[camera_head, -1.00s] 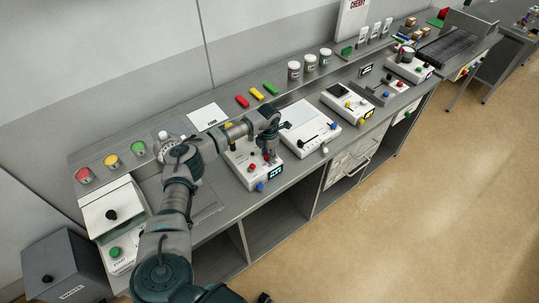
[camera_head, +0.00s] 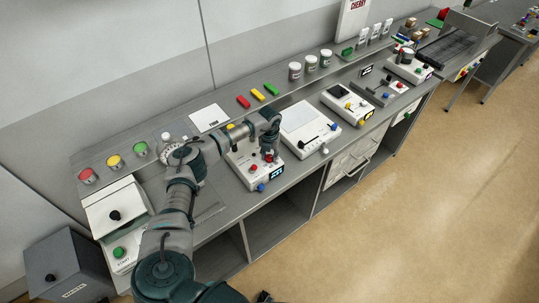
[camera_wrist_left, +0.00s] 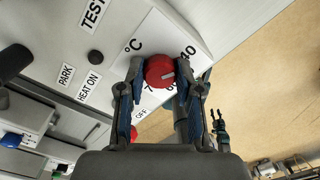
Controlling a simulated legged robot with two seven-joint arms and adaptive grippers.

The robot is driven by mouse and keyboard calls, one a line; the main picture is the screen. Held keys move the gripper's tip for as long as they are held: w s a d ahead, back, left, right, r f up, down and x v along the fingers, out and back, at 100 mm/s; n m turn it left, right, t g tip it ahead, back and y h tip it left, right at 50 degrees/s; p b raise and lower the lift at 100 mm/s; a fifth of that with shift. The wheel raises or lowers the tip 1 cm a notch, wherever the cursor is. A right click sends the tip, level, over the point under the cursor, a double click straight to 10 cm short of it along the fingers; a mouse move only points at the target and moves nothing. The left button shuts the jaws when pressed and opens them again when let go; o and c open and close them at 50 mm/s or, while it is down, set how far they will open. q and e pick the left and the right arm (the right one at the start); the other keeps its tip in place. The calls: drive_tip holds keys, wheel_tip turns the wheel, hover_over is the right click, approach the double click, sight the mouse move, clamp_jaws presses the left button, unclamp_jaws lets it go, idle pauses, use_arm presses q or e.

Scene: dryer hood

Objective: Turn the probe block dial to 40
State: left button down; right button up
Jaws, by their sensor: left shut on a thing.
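The probe block (camera_head: 247,165) is a white box on the bench, with red knobs and a blue lit display on its front. Its red dial (camera_wrist_left: 158,71) shows in the left wrist view beside a °C mark, with a pale pointer line toward the right. The label "40" (camera_wrist_left: 188,52) is to its upper right; other numbers are partly hidden by my fingers. My left gripper (camera_head: 268,156) is over the block, and in the left wrist view its fingers are shut on the dial from both sides. A dark gripper-like shape (camera_wrist_left: 219,128) at the lower right may be my right gripper.
A white device (camera_head: 309,128) with a black lever stands just right of the block. A second red knob (camera_head: 253,168) and a blue knob (camera_head: 261,187) are near the block's front. Free floor (camera_head: 420,220) lies in front of the bench.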

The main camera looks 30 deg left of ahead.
sight(269, 156)
use_arm(q)
drive_tip(key=shift+w+a+r+n, duration=0.1)
drive_tip(key=shift+n, duration=0.5)
drive_tip(key=c, duration=0.8)
unclamp_jaws()
drive_tip(key=shift+o, duration=0.2)
wheel_tip(269, 156, up, 12)
drive_tip(key=shift+f, duration=0.2)
drive_tip(key=shift+a, duration=0.1)
